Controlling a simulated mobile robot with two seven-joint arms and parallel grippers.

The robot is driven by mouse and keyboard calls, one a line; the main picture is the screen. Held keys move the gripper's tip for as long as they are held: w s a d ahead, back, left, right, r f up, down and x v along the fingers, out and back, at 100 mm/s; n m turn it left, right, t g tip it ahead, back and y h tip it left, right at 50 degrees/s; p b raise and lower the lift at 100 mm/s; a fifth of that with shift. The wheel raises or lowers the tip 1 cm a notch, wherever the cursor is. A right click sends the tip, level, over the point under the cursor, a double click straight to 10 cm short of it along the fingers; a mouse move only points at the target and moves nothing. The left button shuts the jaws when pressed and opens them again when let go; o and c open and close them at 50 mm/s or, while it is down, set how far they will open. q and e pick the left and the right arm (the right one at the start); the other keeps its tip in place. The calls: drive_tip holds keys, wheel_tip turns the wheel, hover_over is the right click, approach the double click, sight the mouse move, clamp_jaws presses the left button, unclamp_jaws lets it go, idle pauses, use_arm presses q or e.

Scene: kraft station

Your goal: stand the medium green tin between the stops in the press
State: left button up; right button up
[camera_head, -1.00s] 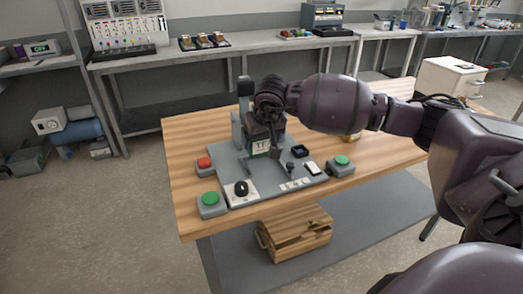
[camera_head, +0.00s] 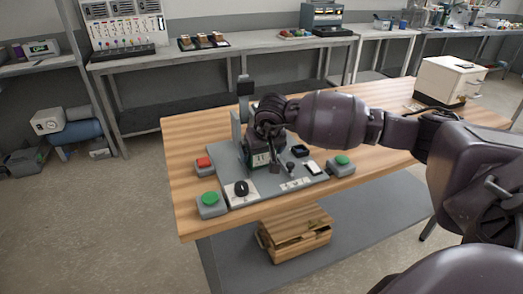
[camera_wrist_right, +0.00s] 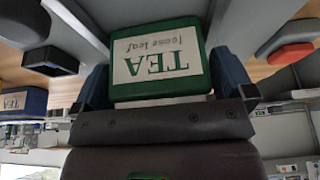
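The green tin (camera_head: 261,160) has a white label reading TEA, seen upside down in the right wrist view (camera_wrist_right: 158,62). My right gripper (camera_head: 268,135) is shut on it, with a dark finger on each side of the tin in the wrist view (camera_wrist_right: 165,85). The tin is upright and low over the grey plate of the press (camera_head: 225,160), in front of the post (camera_head: 243,90). I cannot tell whether its bottom touches the plate. The stops are not clearly seen; the gripper and tin cover that area. My left gripper is not in view.
A red button (camera_head: 204,163) and green buttons (camera_head: 210,200) (camera_head: 342,161) flank the plate. A black knob (camera_head: 241,188), a small dark blue tray (camera_head: 302,150) and a white card-like item (camera_head: 313,168) lie on it. A white cabinet (camera_head: 450,78) stands at the table's back right.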

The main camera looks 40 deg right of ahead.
drive_tip(key=shift+r, duration=0.45)
drive_tip(key=p+v, duration=0.1)
drive_tip(key=v, duration=1)
drive_tip(key=shift+s+r, duration=0.2)
drive_tip(key=shift+s, duration=0.1)
